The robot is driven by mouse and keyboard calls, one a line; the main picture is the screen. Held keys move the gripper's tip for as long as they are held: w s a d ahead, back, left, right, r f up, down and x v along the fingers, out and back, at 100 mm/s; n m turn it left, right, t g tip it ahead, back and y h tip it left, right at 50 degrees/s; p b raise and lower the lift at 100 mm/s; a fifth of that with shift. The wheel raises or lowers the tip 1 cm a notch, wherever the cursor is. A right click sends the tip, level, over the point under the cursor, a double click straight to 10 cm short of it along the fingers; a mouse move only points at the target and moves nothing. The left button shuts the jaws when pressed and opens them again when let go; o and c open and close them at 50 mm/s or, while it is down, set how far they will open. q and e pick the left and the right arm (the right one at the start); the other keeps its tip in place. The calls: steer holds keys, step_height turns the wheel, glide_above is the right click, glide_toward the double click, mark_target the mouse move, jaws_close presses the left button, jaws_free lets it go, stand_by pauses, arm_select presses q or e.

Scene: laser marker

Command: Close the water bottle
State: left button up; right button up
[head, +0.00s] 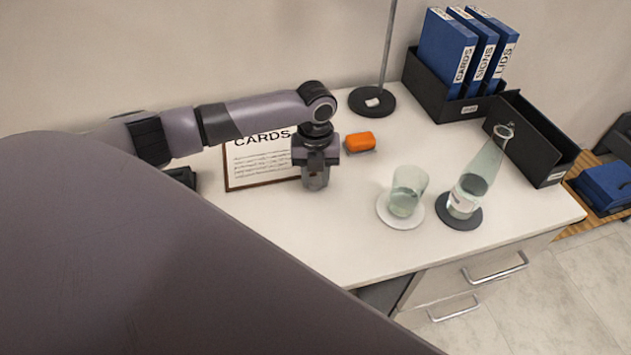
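The water bottle (480,172) is a clear, long-necked glass carafe with some water in it. It stands on a dark round coaster (473,219) at the right of the desk. Its mouth at the top looks open, and I see no cap on it. I cannot make out a cap or stopper elsewhere. My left gripper (314,185) points down over the right edge of the framed CARDS sheet, well to the left of the bottle. Its fingers are small and dark, so I cannot tell whether they are open or hold anything. My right gripper is not in view.
A water glass (407,190) on a white coaster (400,221) stands just left of the bottle. An orange block (360,141) lies near my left gripper. A lamp base (372,102), blue binders (447,50) and a black tray (530,140) stand behind. The front middle desk is clear.

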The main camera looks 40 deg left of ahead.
mark_target(315, 181)
arm_select(q)
steer(key=shift+r, duration=0.1)
stand_by(0.3)
step_height(315, 181, up, 20)
steer(key=p, duration=0.1)
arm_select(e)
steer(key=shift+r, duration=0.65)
